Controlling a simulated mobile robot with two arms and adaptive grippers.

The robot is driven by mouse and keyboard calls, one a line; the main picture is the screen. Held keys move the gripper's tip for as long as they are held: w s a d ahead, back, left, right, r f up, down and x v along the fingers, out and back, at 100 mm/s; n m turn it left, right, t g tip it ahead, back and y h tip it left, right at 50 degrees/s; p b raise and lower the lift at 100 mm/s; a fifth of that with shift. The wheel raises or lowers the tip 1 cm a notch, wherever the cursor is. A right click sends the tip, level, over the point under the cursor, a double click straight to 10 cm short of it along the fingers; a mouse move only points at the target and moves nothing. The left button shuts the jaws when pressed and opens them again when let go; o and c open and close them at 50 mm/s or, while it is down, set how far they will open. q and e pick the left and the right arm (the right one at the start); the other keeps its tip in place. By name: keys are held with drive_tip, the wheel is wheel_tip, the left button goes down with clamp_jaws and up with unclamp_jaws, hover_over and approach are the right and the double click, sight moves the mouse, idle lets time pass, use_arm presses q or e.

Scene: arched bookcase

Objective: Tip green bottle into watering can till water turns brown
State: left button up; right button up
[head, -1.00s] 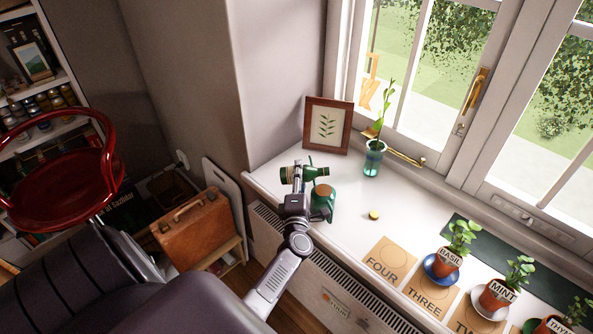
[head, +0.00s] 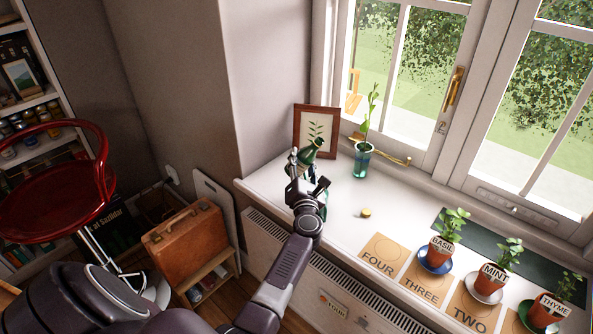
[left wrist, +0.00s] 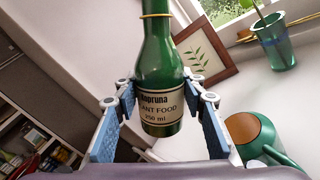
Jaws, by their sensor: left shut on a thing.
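The green bottle (head: 308,153) is held in my left gripper (head: 308,182) above the windowsill, tilted with its neck toward the upper right. In the left wrist view the bottle (left wrist: 158,70) has a cream plant food label, and the blue-padded fingers of my left gripper (left wrist: 160,112) are on either side of it. The green watering can (head: 323,208) stands on the sill, mostly hidden behind my gripper. In the left wrist view the watering can (left wrist: 268,150) is at lower right, beside the bottle, with a brown surface in its round opening. My right gripper is out of view.
A framed leaf picture (head: 317,132) and a glass vase with a stem (head: 362,160) stand behind. A small yellowish stopper-like piece (head: 366,212) lies on the sill (head: 345,228). Labelled herb pots, including basil (head: 437,252), stand to the right. A red chair (head: 55,190) is at left.

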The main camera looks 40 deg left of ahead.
sight(314, 158)
use_arm(q)
drive_tip(key=d+n+b, duration=0.1)
drive_tip(key=w+r+n+b, duration=0.1)
drive_tip(key=n, duration=0.1)
drive_tip(key=w+d+n+b, duration=0.1)
drive_tip(key=n, duration=0.1)
drive_tip(key=shift+w+d+r+y, duration=0.1)
drive_tip(key=shift+d+r+y, duration=0.2)
drive_tip(key=shift+r, duration=0.05)
drive_tip(key=n+b, duration=0.1)
drive_tip(key=w+d+r+n+b, duration=0.1)
drive_tip(key=shift+n, duration=0.3)
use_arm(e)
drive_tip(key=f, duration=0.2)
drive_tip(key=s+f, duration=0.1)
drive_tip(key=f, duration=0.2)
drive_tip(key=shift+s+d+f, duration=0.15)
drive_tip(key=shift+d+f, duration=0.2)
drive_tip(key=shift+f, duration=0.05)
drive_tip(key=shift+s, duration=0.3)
